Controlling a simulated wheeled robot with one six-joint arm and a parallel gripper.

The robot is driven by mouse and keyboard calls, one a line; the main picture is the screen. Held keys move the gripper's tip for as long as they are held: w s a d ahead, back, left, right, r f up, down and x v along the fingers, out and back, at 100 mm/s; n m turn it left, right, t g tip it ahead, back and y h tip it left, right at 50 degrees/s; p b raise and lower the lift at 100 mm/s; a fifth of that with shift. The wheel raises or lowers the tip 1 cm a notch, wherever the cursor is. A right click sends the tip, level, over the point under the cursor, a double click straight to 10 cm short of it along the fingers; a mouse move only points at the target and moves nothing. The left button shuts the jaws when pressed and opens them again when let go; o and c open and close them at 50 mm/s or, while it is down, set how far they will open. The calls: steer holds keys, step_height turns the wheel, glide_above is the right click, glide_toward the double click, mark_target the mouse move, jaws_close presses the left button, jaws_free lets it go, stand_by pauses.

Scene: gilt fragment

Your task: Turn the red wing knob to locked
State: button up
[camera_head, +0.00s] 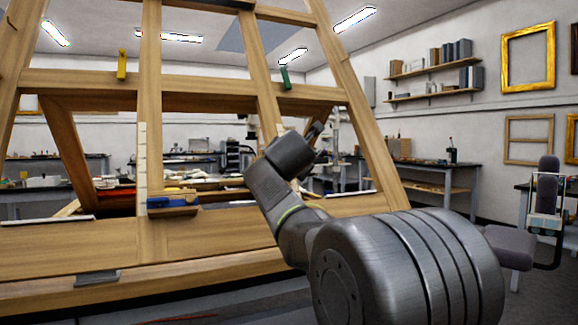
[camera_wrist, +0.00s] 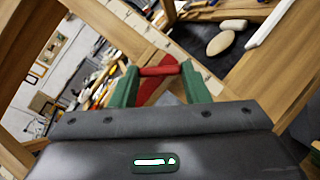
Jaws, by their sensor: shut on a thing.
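No locked mark can be read. In the head view, my dark arm reaches to a wooden easel-like frame (camera_head: 150,90), and the knob cannot be made out behind it.
The wooden frame carries a yellow piece (camera_head: 121,65), a green piece (camera_head: 285,78) and a blue piece (camera_head: 172,201). Tan stones (camera_wrist: 220,42) lie on a dark surface in the wrist view. A grey chair (camera_head: 512,245) stands at the right. Workbenches line the back.

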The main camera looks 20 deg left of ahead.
steer(key=shift+w+a+r+m+g+h+p, duration=0.1)
steer(key=shift+w+r+m+g+h+p, duration=0.35)
steer(key=shift+m+g+p, duration=3.1)
steer(key=shift+w+r+m+g+h+p, duration=0.15)
steer(key=shift+m+h+p, duration=0.6)
steer(key=shift+m+p, duration=6.05)
steer(key=shift+w+a+r+m+g+h+p, duration=0.35)
steer(key=shift+m+g+p, duration=1.35)
steer(key=shift+p, duration=7.2)
steer(key=shift+s+d+g, duration=0.2)
steer(key=shift+d+g, duration=0.1)
steer(key=o, duration=1)
